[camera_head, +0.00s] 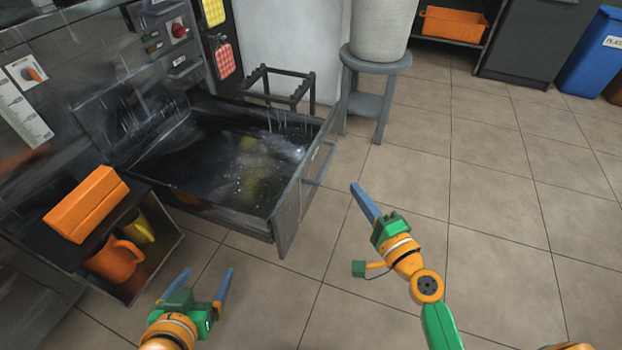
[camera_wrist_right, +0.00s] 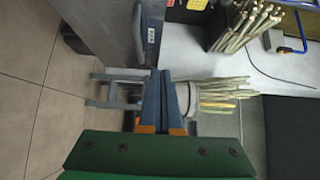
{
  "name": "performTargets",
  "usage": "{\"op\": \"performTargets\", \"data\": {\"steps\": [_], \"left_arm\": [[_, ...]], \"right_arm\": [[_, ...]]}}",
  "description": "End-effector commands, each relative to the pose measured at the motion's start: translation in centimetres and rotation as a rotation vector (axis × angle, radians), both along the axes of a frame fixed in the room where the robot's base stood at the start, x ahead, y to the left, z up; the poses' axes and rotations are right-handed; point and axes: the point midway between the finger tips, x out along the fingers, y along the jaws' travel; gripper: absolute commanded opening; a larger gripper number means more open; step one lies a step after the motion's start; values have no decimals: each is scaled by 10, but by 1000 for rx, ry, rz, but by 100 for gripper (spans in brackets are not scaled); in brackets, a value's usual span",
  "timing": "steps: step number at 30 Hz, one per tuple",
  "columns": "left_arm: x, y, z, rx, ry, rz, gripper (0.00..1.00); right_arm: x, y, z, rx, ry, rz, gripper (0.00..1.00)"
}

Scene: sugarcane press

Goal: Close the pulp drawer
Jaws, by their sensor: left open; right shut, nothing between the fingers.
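The pulp drawer (camera_head: 287,222) is a dark metal drawer pulled out of the machine on the left in the head view. Its inside is wet and dark, with some yellowish matter. A grey bar handle (camera_head: 322,165) is on its front panel. My right gripper (camera_head: 357,190) is shut and empty, to the right of the drawer front and apart from it. Its closed blue fingers also show in the right wrist view (camera_wrist_right: 163,95). My left gripper (camera_head: 206,281) is open and empty, in front of the drawer's near side and below it in the picture.
An orange box (camera_head: 87,204) sits on a low cabinet with an orange jug (camera_head: 115,260) inside, left of my left gripper. A grey stool (camera_head: 375,75) bears a pale bin behind the drawer. A black frame stand (camera_head: 278,88) is beyond it. The tiled floor at right is clear.

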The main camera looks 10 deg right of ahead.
Motion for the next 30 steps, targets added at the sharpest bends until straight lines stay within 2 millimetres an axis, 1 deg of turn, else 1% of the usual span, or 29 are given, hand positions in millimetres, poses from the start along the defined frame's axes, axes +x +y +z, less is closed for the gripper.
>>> {"op": "performTargets", "data": {"steps": [1, 4, 8, 11, 14, 15, 18, 21, 25, 30], "left_arm": [[-4, 1, 0, 6, 28, 2, 88], [-16, 6, -13, 23, 122, 8, 88], [-25, 8, -22, 33, 177, 11, 88], [-19, 7, -18, 26, 142, 9, 88], [-4, 1, -4, 7, 35, 2, 88], [-1, 0, 0, 2, 14, 1, 88], [-1, 0, 1, 2, 13, 1, 88], [3, -1, 5, -3, -18, -2, 88], [5, -2, 8, -7, -34, -3, 88], [5, -2, 9, -8, -37, -3, 88]], "right_arm": [[5, 1, 5, 1, -1, 0, 0], [22, 5, 6, 0, -1, 1, 0], [50, 10, 5, 0, -1, 2, 0], [72, 15, 4, 0, 0, 2, 0], [93, 19, 2, -2, 1, 2, 0], [99, 24, 2, 0, 2, 3, 0], [107, 38, 3, -1, 3, 3, 0], [113, 47, 2, -2, 4, 2, 0], [116, 52, 2, -4, 3, 2, 0], [116, 53, 2, -4, 3, 2, 0]]}}
